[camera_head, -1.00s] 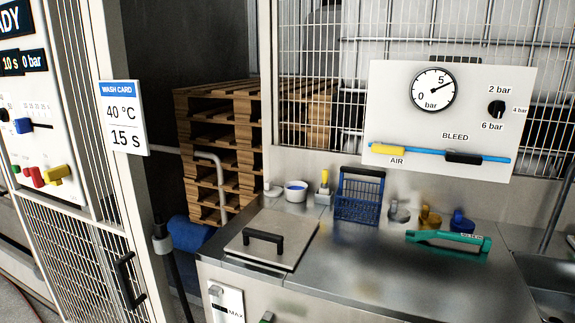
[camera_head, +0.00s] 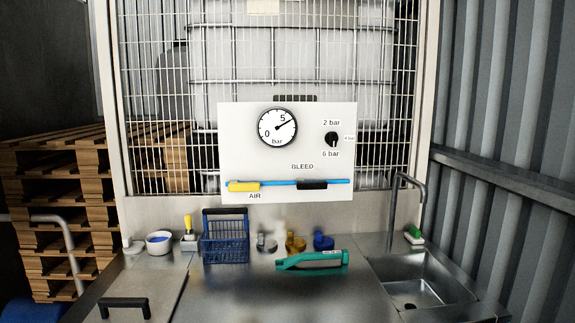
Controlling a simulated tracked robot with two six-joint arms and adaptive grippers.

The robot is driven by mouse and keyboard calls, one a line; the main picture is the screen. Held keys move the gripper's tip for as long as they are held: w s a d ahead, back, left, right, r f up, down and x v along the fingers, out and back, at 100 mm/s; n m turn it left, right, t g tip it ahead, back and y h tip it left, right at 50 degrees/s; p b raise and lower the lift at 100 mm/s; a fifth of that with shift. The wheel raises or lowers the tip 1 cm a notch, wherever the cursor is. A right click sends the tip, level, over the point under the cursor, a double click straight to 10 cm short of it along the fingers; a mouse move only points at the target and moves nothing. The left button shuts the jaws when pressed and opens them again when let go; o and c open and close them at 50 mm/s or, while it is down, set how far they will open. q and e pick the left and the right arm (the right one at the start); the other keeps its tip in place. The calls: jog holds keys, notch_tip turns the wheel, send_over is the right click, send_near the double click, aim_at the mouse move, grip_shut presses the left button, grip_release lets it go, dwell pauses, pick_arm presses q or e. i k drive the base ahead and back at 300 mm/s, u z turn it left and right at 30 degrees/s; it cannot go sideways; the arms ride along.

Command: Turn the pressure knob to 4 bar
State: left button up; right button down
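Neither of my grippers is in view.
A blue line with a yellow AIR handle (camera_head: 244,186) and a black BLEED handle (camera_head: 312,184) crosses the panel's lower part. A sink (camera_head: 416,281) is at right.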

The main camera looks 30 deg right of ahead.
aim_at(332, 138)
jog(key=u, duration=2.1)
jog(key=i, duration=0.1)
jog(key=z, duration=3.45)
jog(key=i, duration=1.05)
jog(key=u, duration=1.1)
